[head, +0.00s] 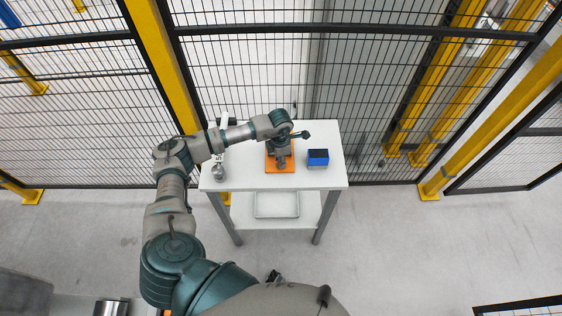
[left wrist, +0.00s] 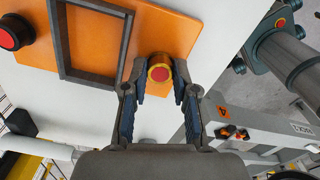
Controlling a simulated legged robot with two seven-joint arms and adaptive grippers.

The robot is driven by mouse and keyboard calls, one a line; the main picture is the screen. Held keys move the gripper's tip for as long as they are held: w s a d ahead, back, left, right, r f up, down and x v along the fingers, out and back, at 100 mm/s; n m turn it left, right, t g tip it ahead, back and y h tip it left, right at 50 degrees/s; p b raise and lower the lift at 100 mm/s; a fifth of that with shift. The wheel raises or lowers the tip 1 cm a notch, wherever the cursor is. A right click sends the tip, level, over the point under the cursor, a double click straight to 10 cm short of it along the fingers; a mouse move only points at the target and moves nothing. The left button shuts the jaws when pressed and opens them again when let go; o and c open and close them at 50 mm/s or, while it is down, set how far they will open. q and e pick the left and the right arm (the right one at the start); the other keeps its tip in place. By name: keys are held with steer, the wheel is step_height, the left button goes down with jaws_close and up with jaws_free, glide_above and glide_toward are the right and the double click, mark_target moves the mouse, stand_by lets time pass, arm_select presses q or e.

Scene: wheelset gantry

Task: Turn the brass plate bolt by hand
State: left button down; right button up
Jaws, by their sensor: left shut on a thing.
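The orange plate (head: 271,168) lies on the white table, and my left gripper (head: 282,160) is over it. In the left wrist view, the brass bolt (left wrist: 159,72) has a round brass rim and a red top face. It stands near the edge of the orange plate (left wrist: 192,17). My left gripper (left wrist: 159,84) has its two fingertips on either side of the bolt and is shut on it. In the head view the bolt is hidden by my gripper and wrist. My right gripper is in neither view.
A dark rectangular frame (left wrist: 66,62) and a red button (left wrist: 8,38) are beside the bolt. A blue box (head: 318,157) stands right of the plate on the white table (head: 240,180), with a metal item (head: 219,172) at left. A mesh fence stands behind.

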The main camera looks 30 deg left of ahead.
arm_select(q)
steer(key=shift+w+a+r+m+b, duration=0.1)
steer(key=shift+w+a+m+b, duration=0.1)
steer(key=shift+m+b, duration=0.5)
steer(key=m+b, duration=0.1)
steer(key=m, duration=0.3)
steer(key=shift+b, duration=0.35)
steer(key=m+b, duration=0.2)
steer(key=m, duration=0.2)
steer(key=shift+r+m, duration=0.1)
steer(key=shift+m, duration=0.3)
steer(key=shift+r+m+b, duration=0.1)
steer(key=shift+m+b, duration=0.4)
steer(key=shift+m, duration=0.2)
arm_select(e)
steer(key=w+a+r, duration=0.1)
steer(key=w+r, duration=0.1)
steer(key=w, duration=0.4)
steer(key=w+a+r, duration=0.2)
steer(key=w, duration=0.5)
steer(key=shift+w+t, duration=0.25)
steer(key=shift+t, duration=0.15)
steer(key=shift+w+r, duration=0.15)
arm_select(q)
steer(key=c, duration=0.9)
jaws_free()
steer(key=shift+s, duration=0.1)
steer(key=shift+s+d+f, duration=0.15)
steer(key=shift+s+f, duration=0.1)
steer(key=shift+f, duration=0.15)
